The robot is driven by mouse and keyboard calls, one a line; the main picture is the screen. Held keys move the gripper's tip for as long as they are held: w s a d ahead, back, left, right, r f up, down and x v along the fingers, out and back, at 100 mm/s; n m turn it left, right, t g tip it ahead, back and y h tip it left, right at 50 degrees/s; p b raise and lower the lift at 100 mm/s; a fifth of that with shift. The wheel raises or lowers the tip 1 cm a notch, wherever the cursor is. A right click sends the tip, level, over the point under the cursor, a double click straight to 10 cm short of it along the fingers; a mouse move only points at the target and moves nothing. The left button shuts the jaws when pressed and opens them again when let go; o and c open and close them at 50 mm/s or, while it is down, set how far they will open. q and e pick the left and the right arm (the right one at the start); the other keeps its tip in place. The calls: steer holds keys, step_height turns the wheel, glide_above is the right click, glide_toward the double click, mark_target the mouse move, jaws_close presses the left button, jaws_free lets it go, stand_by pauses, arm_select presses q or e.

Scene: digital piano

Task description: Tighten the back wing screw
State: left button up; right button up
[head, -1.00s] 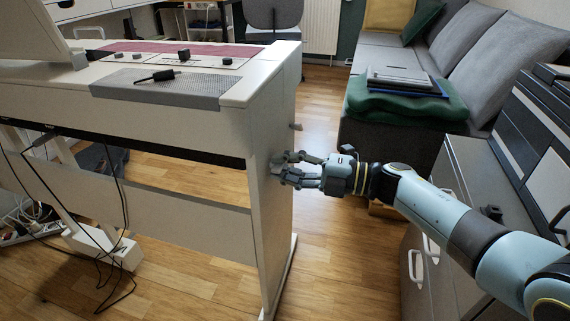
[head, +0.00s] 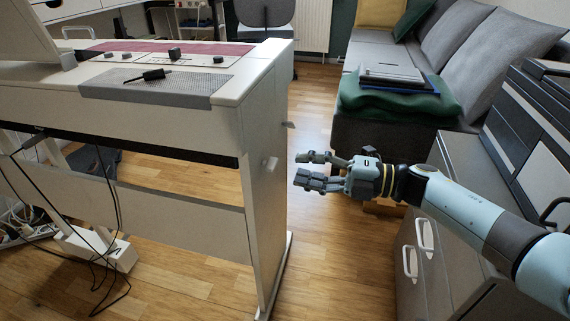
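Two small light grey wing screws stick out of the end panel of the white digital piano (head: 262,190). The nearer wing screw (head: 270,163) is about level with my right gripper. The farther wing screw (head: 288,125) is higher in the picture, at the panel's far edge. The picture alone does not label either as the back one. My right gripper (head: 306,170) is open and empty, to the right of the nearer screw with a clear gap between them. Its fingers point left toward the panel. My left gripper is not in view.
A grey cabinet (head: 455,225) stands below and behind my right arm. A grey sofa (head: 385,125) with a green blanket (head: 400,98) is at the back right. Wood floor (head: 335,240) is free between piano and cabinet. Black cables (head: 110,215) hang at the left.

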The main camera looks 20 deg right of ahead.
steer(key=v, duration=0.6)
stand_by(0.3)
